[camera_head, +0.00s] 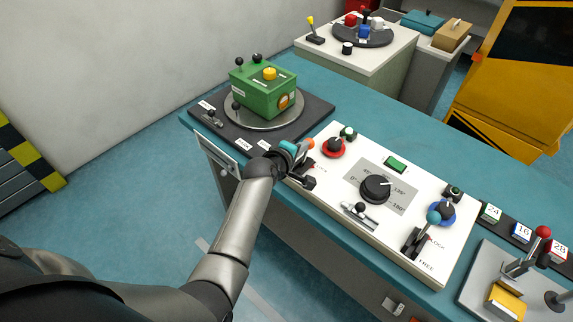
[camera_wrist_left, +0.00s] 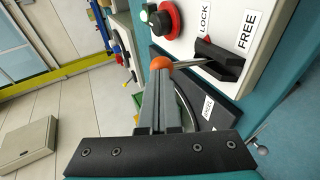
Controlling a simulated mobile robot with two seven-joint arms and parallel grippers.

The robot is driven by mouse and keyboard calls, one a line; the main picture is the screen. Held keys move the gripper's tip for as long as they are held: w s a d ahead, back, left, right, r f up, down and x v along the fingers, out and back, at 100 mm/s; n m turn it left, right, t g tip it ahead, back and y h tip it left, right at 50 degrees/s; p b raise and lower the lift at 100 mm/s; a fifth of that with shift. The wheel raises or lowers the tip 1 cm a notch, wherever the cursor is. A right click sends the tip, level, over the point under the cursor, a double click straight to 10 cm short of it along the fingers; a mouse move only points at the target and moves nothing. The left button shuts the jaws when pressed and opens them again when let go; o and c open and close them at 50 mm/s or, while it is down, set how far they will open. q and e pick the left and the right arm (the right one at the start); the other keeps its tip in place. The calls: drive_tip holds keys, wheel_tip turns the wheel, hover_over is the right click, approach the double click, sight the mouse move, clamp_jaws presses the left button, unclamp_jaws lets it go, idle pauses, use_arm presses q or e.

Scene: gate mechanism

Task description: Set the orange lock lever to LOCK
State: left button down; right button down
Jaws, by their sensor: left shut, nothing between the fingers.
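The orange lock lever shows its orange ball knob (camera_head: 311,144) at the left end of the white panel. In the left wrist view, the ball (camera_wrist_left: 160,63) sits on a thin metal rod that runs to a black slotted base (camera_wrist_left: 219,61). LOCK and FREE are printed beside that base. My left gripper (camera_head: 299,150) is at the knob, with its shut fingers (camera_wrist_left: 160,80) pointing at the ball. The fingertips are right at the ball, beside it and not around it; I cannot tell whether they touch. My right gripper is not in view.
A red-ringed knob (camera_head: 333,147) and a green button (camera_head: 348,133) stand close by the lever. A dial (camera_head: 375,188) and a blue-ball lever (camera_head: 433,217) are further right on the panel. A green box (camera_head: 263,92) stands on a turntable behind my gripper.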

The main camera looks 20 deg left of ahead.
use_arm(q)
drive_tip(key=shift+w+d+p, duration=0.3)
drive_tip(key=shift+w+p, duration=0.2)
drive_tip(key=shift+w, duration=0.4)
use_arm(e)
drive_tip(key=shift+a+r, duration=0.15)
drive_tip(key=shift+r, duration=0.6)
use_arm(q)
drive_tip(key=shift+r, duration=0.15)
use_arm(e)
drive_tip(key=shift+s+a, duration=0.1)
